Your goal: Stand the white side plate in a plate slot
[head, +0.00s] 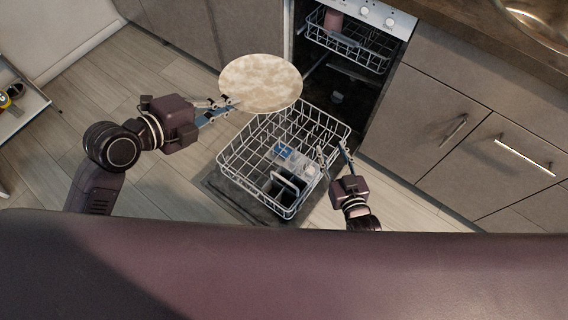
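A round, cream-white mottled plate (262,83) is held above the far left part of the dishwasher's lower rack (243,139). My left gripper (228,104) is shut on the plate's left edge, and the plate shows nearly its full face. The rack is pulled out, with wire tines standing in its far part; the plate hides some of its far left corner. My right gripper (335,152) is over the right side of the rack, with its fingers spread and nothing between them.
A light cutlery basket (296,163) and a dark item (284,188) sit in the rack. The upper rack (348,48) holds a pinkish cup (333,20). Cabinets with handles (525,156) stand at right.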

